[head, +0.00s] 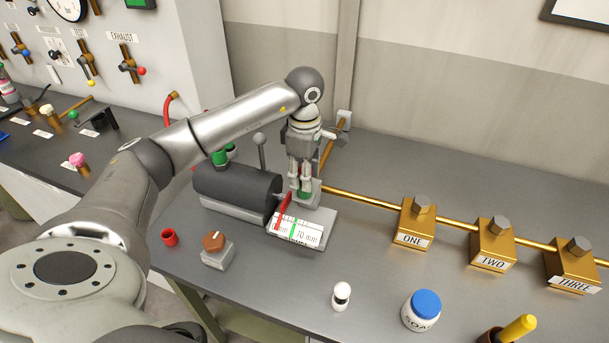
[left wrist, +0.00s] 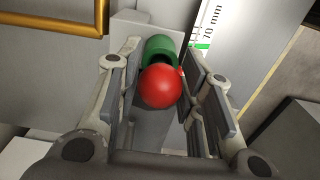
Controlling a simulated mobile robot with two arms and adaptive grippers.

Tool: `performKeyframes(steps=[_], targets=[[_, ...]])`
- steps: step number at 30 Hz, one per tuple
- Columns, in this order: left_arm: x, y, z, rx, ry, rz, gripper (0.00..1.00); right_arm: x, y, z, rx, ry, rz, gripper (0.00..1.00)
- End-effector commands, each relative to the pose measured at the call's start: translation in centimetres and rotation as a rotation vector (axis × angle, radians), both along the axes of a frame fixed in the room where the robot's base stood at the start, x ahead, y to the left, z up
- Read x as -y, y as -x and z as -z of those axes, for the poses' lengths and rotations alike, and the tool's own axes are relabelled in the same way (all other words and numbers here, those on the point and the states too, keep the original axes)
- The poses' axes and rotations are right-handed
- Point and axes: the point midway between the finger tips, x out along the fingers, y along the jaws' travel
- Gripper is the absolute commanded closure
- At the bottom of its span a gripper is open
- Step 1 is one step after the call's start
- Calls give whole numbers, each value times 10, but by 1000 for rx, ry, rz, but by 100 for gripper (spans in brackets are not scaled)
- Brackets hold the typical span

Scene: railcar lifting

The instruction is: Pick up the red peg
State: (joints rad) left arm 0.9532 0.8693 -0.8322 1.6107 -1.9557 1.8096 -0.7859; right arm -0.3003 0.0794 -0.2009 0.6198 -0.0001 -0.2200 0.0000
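The round red head of the red peg (left wrist: 161,88) shows in the left wrist view, in front of a green hollow cylinder (left wrist: 160,48). How the peg sits in or over the cylinder is hidden. My left gripper (head: 299,185) points down over a small grey block, with the green part low between its fingers in the head view. In the left wrist view, the fingers of my left gripper (left wrist: 158,70) stand apart on both sides of the red head, with narrow gaps. My right gripper is not in view.
A dark cylinder (head: 236,190) and a "70 mm" gauge plate (head: 303,232) stand by the gripper. A red lever (head: 283,211) leans over the gauge. Brass blocks (head: 414,224) line the right.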

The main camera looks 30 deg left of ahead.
Motion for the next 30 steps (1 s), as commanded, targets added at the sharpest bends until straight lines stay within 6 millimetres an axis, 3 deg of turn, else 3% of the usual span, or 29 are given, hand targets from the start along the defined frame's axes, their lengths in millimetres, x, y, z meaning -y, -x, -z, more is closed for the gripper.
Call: performKeyframes(steps=[1, 6, 19, 25, 30], targets=[[0, 0, 0, 0, 0, 0, 76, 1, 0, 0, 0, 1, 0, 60], [0, 0, -1, 1, 0, 0, 97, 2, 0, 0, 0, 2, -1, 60], [0, -1, -8, 4, 0, -1, 97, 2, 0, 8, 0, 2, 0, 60], [1, -1, -31, 6, 1, 2, 97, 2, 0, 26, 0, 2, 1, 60], [27, 14, -66, 9, 0, 6, 97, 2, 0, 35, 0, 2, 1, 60]])
